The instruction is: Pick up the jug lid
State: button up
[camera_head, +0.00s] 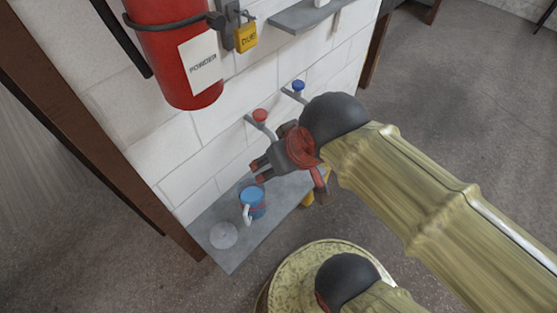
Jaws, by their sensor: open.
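A round, pale grey disc with a small raised middle, which looks like the jug lid (223,235), lies flat near the left front end of the grey bench top (203,222). A blue jug (257,209) with a white handle stands upright to its right, apart from it. My gripper (260,171) is open, its dark fingers pointing left. It shows above the jug in the picture, up and to the right of the lid. Nothing shows between its fingers. The lid is in full view.
A red tap (260,116) and a blue tap (298,86) stick out from the white block wall (160,155) behind. A red extinguisher (170,50) and yellow padlock (246,38) hang above. A yellow thing (307,199) is partly hidden by my gripper. Bare bench lies around the lid.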

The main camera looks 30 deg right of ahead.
aim_at(224, 236)
jog(key=j+u, duration=0.1)
jog(key=u, duration=0.5)
jog(key=k+u, duration=0.25)
jog(key=k+j+u, duration=0.25)
jog(key=k, duration=0.15)
jog(key=l, duration=0.05)
